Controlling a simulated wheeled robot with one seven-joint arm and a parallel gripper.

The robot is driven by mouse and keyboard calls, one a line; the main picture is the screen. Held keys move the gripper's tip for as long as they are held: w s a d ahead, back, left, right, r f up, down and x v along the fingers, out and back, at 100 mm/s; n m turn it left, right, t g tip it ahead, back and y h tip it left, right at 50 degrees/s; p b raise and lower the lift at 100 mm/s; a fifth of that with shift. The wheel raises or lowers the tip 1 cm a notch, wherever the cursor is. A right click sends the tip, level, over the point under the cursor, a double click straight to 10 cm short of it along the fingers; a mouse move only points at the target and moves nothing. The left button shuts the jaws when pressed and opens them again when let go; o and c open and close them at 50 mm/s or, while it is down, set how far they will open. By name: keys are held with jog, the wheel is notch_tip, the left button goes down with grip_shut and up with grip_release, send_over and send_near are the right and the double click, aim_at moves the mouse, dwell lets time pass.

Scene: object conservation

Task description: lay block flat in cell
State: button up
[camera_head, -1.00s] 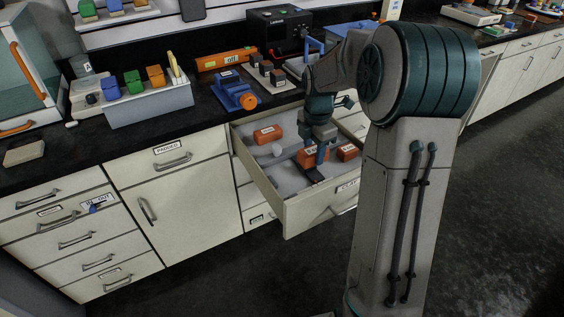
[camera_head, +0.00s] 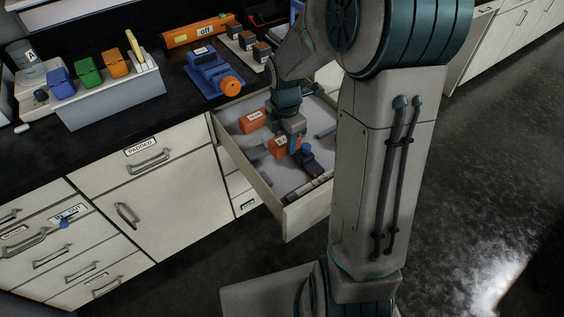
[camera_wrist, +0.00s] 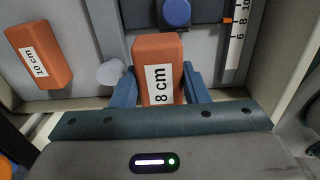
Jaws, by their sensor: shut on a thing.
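My gripper (camera_head: 291,143) is down in the open drawer (camera_head: 300,216). In the wrist view its two blue fingers (camera_wrist: 160,84) are shut on the sides of an orange block labelled "8 cm" (camera_wrist: 171,45), which also shows in the head view (camera_head: 277,148). A second orange block, labelled "10 cm" (camera_wrist: 38,54), lies apart to the left; in the head view it is further back in the drawer (camera_head: 252,121). The underside of the held block is hidden, so I cannot tell whether it touches the drawer floor.
A dark device with a blue knob (camera_wrist: 176,12) is just beyond the held block, beside a white scale (camera_wrist: 237,42). A pale round knob (camera_wrist: 110,72) is left of the block. Drawer walls are close. A blue vice (camera_head: 213,72) stands on the counter behind.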

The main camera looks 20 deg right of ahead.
aim_at(282, 148)
jog(key=s, duration=0.1)
jog(key=a+f, duration=0.1)
jog(key=s, duration=0.1)
jog(key=shift+s+a+f, duration=0.25)
jog(key=shift+s+f, duration=0.1)
jog(key=shift+f, duration=0.05)
jog(key=shift+f+b, duration=0.35)
jog(key=shift+f, duration=1.7)
jog(key=o, duration=1.2)
jog(key=shift+f, duration=0.15)
jog(key=shift+c, duration=0.2)
